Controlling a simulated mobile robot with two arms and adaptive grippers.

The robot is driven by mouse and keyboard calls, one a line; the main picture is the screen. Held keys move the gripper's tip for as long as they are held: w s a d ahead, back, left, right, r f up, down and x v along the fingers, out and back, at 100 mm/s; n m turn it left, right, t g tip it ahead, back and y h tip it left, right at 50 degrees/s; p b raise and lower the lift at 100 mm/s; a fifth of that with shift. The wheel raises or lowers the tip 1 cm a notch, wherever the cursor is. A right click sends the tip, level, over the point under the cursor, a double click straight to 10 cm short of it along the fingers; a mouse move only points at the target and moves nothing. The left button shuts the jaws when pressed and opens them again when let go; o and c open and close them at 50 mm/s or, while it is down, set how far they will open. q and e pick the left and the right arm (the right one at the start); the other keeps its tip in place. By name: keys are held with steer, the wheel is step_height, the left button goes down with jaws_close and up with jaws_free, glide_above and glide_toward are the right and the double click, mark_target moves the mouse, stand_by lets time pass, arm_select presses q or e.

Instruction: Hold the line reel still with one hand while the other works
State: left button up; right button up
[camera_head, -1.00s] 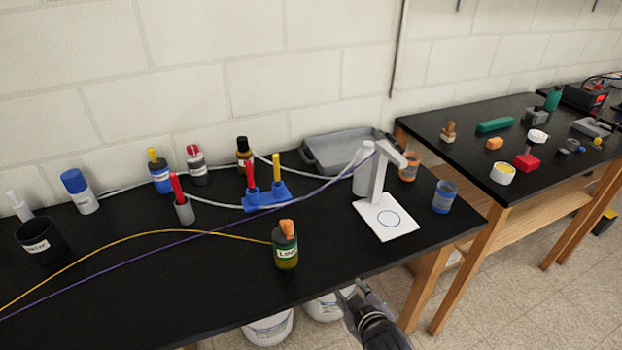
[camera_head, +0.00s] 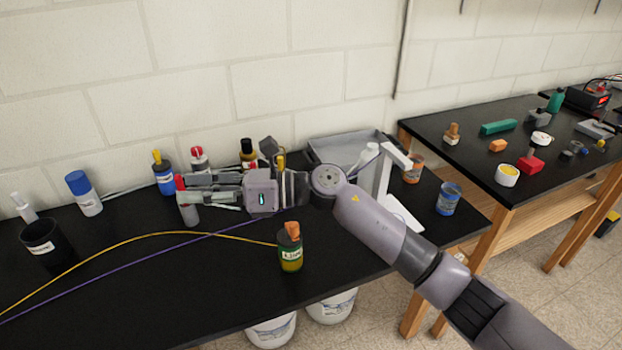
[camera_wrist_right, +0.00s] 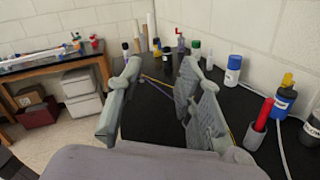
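No object shows clearly as a line reel. A yellow line (camera_head: 150,234) runs across the table to a small labelled bottle (camera_head: 290,252) with an orange top. My right gripper (camera_head: 186,190) reaches left over the table, beside a grey holder with a red handle (camera_head: 190,213). In the right wrist view its fingers (camera_wrist_right: 160,100) are apart with nothing between them. The red-handled holder (camera_wrist_right: 255,130) stands outside the right finger there. My left gripper is out of view.
A white stand (camera_head: 392,170) is partly hidden by my right arm. A grey tray (camera_head: 335,148) is at the back. A black cup (camera_head: 42,243) and a blue-capped bottle (camera_head: 84,195) stand at the left. The front left tabletop is free apart from the lines.

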arm_select(q)
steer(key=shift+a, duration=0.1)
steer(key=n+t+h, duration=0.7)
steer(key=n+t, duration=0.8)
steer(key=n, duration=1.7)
glide_toward(285, 254)
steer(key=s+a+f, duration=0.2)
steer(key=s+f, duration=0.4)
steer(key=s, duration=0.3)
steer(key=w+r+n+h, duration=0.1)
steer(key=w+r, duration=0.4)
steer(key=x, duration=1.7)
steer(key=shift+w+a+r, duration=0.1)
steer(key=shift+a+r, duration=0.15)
arm_select(e)
steer(key=w+d+f+n+g+h, duration=0.1)
steer(key=w+d+n+h, duration=0.1)
steer(key=d+n+h, duration=0.2)
steer(key=w+d+f+n+h, duration=0.2)
steer(key=d+h, duration=0.8)
steer(key=d, duration=0.5)
steer(key=shift+w+d+n+g+h, duration=0.4)
steer(key=shift+w+n, duration=0.4)
steer(key=shift+n, duration=0.3)
steer(key=shift+f, duration=0.1)
